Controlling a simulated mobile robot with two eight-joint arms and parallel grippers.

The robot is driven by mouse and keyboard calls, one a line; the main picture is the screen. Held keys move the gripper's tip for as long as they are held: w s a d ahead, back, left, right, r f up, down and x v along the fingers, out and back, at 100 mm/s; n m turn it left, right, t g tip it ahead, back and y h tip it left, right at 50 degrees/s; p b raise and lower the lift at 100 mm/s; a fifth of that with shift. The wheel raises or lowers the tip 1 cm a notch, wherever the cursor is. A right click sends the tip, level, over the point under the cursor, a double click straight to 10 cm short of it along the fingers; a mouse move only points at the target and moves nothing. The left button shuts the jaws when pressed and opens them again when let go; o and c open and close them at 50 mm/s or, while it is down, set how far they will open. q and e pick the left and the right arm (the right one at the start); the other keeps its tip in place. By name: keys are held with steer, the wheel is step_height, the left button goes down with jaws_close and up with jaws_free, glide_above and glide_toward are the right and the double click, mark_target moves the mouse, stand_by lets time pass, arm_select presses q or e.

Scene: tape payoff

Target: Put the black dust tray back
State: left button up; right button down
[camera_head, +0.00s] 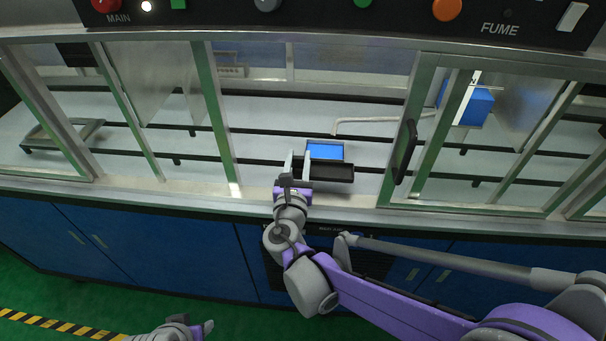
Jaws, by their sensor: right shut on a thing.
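The black dust tray (333,174) is at the middle opening of the cabinet, just in front of a bright blue block-like part (325,150) in a dark frame. My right gripper (297,166) reaches in over the front sill at the tray's left end and is shut on the tray. The exact grip on the tray is too small to make out. The tray looks about level; I cannot tell whether it touches the surface below. My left gripper (207,327) is low at the bottom edge, away from the cabinet, and its jaws do not show clearly.
Green-edged frames and clear panels stand left and right of the opening. A black door handle (404,152) is right of the tray. A white bent rod (380,121) lies behind. A metal frame (62,134) sits far left, a blue box (475,106) far right. A control panel runs above.

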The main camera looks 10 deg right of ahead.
mark_target(299, 171)
steer(key=shift+w+f+b, duration=0.1)
steer(key=shift+f+b, duration=0.35)
steer(key=shift+f, duration=1.9)
steer(key=shift+f, duration=0.15)
steer(key=c, duration=0.5)
jaws_free()
steer(key=shift+r, duration=0.25)
steer(key=v, duration=1.1)
steer(key=shift+s+a, duration=0.1)
steer(key=shift+s, duration=0.4)
